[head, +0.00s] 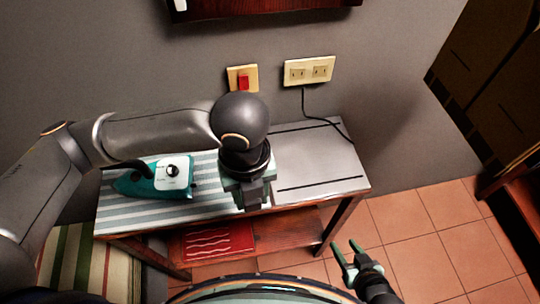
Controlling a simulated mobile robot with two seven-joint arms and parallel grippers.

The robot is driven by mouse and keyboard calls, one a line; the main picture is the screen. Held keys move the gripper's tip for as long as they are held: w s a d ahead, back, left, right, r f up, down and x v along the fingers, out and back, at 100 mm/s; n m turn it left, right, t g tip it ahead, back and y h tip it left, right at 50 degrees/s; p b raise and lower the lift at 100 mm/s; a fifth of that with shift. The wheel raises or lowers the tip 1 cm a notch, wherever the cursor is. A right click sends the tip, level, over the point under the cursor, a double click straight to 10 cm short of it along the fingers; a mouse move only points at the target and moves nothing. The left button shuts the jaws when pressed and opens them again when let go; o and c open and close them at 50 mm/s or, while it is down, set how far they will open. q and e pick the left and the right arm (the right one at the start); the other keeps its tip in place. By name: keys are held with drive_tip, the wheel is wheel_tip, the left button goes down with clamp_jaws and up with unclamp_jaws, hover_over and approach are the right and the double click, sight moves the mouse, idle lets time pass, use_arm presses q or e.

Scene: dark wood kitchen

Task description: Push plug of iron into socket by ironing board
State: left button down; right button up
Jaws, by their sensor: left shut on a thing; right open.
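The teal iron (150,180) with a white dial panel lies on the striped end of the ironing board (118,216). A cream wall socket (309,71) with two outlets is above the board's grey end. A black cord (304,103) hangs below the socket and runs down to the board's right side. I cannot make out the plug. My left gripper (253,202) points down over the middle of the board, right of the iron and below the socket. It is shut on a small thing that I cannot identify. My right gripper (348,254) is open and empty, low, right of the board.
A wall plate with a red switch (243,80) is left of the socket, just above my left wrist. A red folded item (219,239) lies on the shelf under the board. A striped seat (85,262) is at lower left. The tiled floor (440,235) at right is clear.

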use_arm(q)
drive_tip(key=shift+w+a+n, duration=0.3)
drive_tip(key=shift+a+n, duration=0.1)
drive_tip(key=shift+n, duration=0.5)
drive_tip(key=w+a+r+n, duration=0.1)
drive_tip(key=w+a+n, duration=0.2)
drive_tip(key=n, duration=1.2)
drive_tip(key=w+a+r+n, duration=0.2)
drive_tip(key=w+a+n, duration=0.2)
drive_tip(key=a+n, duration=0.6)
drive_tip(key=n, duration=0.5)
drive_tip(key=shift+r, duration=0.2)
